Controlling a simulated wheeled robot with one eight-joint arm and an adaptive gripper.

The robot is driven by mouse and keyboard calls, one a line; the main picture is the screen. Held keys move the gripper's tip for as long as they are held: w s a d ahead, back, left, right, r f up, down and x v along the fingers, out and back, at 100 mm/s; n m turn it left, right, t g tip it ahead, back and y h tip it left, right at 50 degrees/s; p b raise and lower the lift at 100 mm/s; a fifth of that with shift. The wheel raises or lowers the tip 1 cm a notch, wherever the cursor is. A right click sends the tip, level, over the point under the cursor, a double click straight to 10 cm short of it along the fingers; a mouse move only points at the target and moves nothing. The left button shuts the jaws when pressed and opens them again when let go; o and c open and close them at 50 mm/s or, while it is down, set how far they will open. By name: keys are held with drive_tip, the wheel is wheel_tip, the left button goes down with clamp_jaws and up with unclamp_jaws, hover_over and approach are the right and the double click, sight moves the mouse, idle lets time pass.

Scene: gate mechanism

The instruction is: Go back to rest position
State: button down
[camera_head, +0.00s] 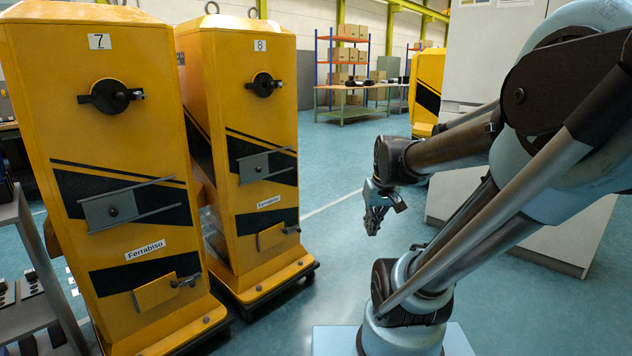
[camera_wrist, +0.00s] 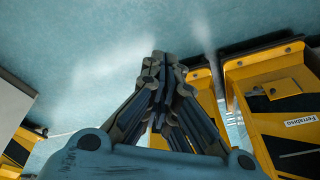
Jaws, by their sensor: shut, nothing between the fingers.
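My gripper (camera_head: 376,218) hangs at the end of my arm in the head view, right of the yellow gate machines and above open floor. Its fingers point down and touch nothing. In the wrist view my gripper (camera_wrist: 160,72) shows its fingers drawn together, with nothing between them. Yellow gate machine 7 (camera_head: 80,135) stands at the left and yellow gate machine 8 (camera_head: 225,110) stands beside it, nearer to my gripper. Both carry a dark round knob, a grey sliding plate and a small yellow flap. Part of a yellow machine (camera_wrist: 262,120) shows at the right of the wrist view.
Blue-green floor (camera_head: 335,165) is open between the machines and my arm. A pale cabinet (camera_head: 480,75) stands behind my arm at the right. A green table (camera_head: 350,105) and shelving with boxes (camera_head: 343,55) are far back. A grey cart (camera_head: 35,290) is at the left edge.

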drive_tip(key=s+d+f+m, duration=0.1)
drive_tip(key=s+f, duration=0.1)
drive_tip(key=s, duration=0.3)
drive_tip(key=s+d+f+h, duration=0.1)
drive_tip(key=s+d+f, duration=0.1)
drive_tip(key=s, duration=0.3)
drive_tip(key=shift+f+m+g, duration=0.3)
drive_tip(key=shift+f+m, duration=0.1)
drive_tip(key=shift+f, duration=0.15)
